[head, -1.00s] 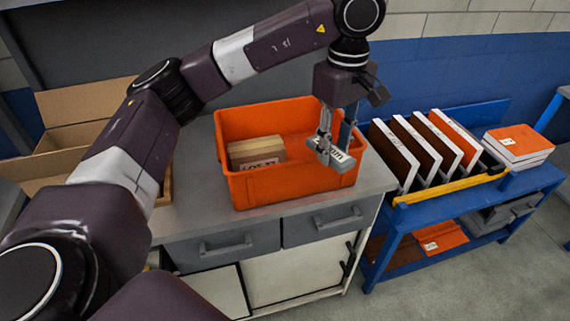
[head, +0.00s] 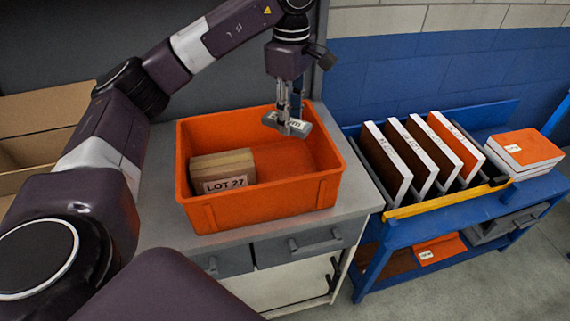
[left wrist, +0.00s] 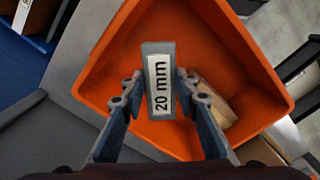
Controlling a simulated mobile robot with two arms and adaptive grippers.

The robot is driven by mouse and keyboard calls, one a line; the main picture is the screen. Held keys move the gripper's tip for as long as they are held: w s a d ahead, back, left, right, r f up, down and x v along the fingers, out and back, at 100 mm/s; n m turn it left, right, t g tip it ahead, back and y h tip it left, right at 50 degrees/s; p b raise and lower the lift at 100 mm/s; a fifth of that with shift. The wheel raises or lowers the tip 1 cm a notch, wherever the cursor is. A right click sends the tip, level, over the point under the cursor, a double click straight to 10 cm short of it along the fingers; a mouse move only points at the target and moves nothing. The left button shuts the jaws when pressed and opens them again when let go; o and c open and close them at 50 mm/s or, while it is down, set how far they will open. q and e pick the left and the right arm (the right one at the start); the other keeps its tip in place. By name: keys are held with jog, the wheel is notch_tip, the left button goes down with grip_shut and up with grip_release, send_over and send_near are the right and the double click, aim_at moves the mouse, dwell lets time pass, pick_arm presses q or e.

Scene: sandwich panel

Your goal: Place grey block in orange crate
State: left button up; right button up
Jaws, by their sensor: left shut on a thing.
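The grey block (head: 287,124) has a white label, which reads "20 mm" in the left wrist view (left wrist: 159,84). My left gripper (head: 289,108) is shut on the block and holds it over the orange crate (head: 262,203). In the left wrist view the two fingers (left wrist: 160,90) grip the block's sides, with the crate's interior behind it. The block looks to be above the crate floor; the exact height is hard to tell. My right gripper is not in view.
A cardboard box labelled "LOT 27" (head: 223,172) lies in the crate's left part. The crate stands on a grey counter (head: 359,190). To the right, a blue cart (head: 415,232) holds several upright panels (head: 385,160) and a stack of orange-topped panels (head: 525,148). An open cardboard box (head: 35,140) is at left.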

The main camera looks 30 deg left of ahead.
pick_arm(q)
notch_tip(320, 180, down, 5)
jog(key=p, duration=0.2)
send_over(290, 175)
notch_tip(290, 175, down, 6)
jog(key=shift+f, duration=0.3)
notch_tip(290, 175, down, 4)
jog(key=shift+r+p, duration=0.25)
jog(key=shift+p, duration=0.2)
jog(key=shift+f, duration=0.55)
jog(key=o, duration=1.2)
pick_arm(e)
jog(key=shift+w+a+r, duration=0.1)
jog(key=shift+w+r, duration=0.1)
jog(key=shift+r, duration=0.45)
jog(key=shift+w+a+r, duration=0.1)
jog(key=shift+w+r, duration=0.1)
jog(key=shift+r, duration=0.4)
